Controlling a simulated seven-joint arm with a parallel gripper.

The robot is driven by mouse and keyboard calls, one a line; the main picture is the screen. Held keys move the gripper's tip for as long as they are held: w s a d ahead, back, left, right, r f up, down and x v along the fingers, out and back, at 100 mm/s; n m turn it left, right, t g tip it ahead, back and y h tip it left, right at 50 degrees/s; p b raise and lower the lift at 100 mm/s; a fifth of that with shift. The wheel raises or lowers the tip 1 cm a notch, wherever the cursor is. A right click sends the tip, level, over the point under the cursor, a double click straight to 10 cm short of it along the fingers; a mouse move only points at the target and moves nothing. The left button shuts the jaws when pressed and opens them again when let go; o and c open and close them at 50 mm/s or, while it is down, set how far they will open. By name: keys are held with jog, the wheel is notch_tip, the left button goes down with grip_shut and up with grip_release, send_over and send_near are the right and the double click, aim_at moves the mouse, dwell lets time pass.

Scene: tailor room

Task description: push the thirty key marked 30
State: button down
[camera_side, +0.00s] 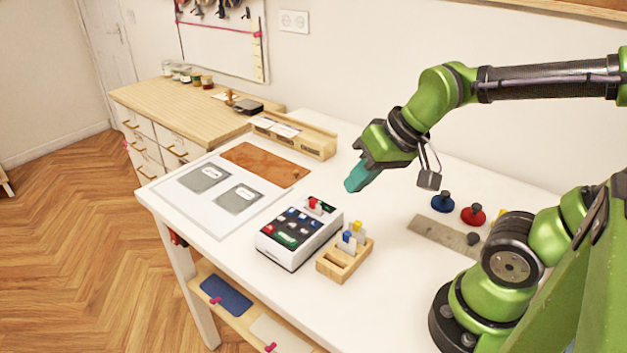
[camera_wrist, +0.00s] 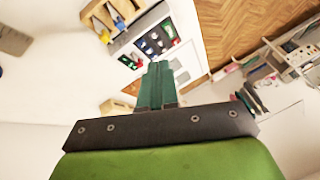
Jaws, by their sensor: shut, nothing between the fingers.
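The key box (camera_side: 299,232) is a white and grey block with a dark key panel, standing near the front edge of the white table. It carries several small keys in dark, blue, red and green; their markings are too small to read, so I cannot tell which is the 30 key. The key panel also shows in the wrist view (camera_wrist: 158,40), beyond my fingertips. My gripper (camera_side: 354,184) has teal fingers, which are shut and empty. It hangs above the table, up and to the right of the key box, apart from it. The fingers also show in the wrist view (camera_wrist: 158,72).
A wooden holder (camera_side: 335,268) with blue and yellow pegs stands right of the key box. A long wooden rack (camera_side: 318,146) stands behind. Blue (camera_side: 443,203) and red (camera_side: 473,214) knobs and a metal ruler (camera_side: 440,234) lie to the right. Grey patches and a brown sheet lie left.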

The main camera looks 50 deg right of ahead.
jog(key=w+f+m, duration=0.2)
jog(key=w+f, duration=0.5)
jog(key=w, duration=0.5)
notch_tip(320, 180, up, 2)
jog(key=m+t, duration=0.2)
jog(key=t, duration=0.1)
send_over(285, 219)
jog(key=shift+r+h, duration=0.1)
jog(key=shift+h, duration=0.3)
jog(key=shift+f, duration=4.45)
jog(key=shift+f, duration=0.4)
